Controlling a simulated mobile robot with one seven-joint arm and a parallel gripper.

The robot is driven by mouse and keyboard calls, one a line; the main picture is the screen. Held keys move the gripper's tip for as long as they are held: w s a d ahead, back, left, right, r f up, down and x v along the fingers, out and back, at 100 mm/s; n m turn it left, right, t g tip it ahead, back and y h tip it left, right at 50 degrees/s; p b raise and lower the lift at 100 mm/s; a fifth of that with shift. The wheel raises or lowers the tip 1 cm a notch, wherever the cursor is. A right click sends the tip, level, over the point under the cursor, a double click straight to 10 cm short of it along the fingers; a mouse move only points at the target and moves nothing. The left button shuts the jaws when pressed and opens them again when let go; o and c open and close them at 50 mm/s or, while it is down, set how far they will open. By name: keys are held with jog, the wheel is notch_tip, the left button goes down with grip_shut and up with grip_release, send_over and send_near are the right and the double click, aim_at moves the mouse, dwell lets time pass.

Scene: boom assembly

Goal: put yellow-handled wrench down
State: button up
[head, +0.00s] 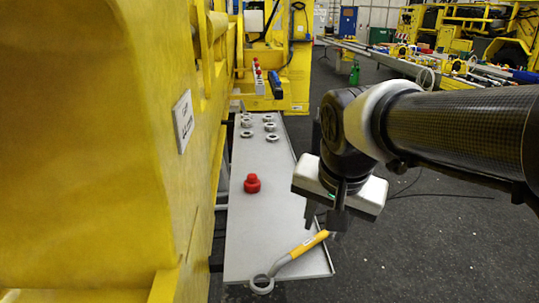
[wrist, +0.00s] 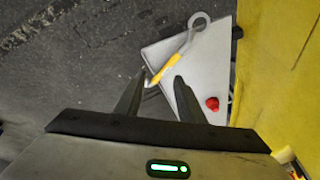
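The yellow-handled wrench (head: 305,245) is at the near end of the grey tray (head: 250,228), slanting across its corner. Its grey ring end reaches the tray's front edge and its handle end reaches the right edge. It appears to lie on the tray, though contact is hard to confirm. My gripper (head: 335,222) is just above the handle end. In the wrist view my gripper (wrist: 158,80) has its fingers apart, with the yellow handle (wrist: 166,70) showing in the gap, clear of a firm grip.
A red knobbed part (head: 252,184) stands on the tray, with several metal nuts (head: 270,127) farther back. A large yellow machine body (head: 90,150) walls off the tray's left side. Dark floor (head: 430,240) lies open on the right.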

jog(key=s+n+t, duration=0.1)
jog(key=s+n, duration=0.5)
jog(key=s, duration=0.1)
jog(key=shift+s+r+y, duration=0.25)
jog(key=shift+s+y, duration=0.05)
jog(key=shift+s, duration=0.05)
jog(key=shift+d, duration=0.1)
notch_tip(320, 180, up, 4)
jog(key=p, duration=0.4)
jog(key=shift+r, duration=0.25)
jog(key=shift+c, duration=0.5)
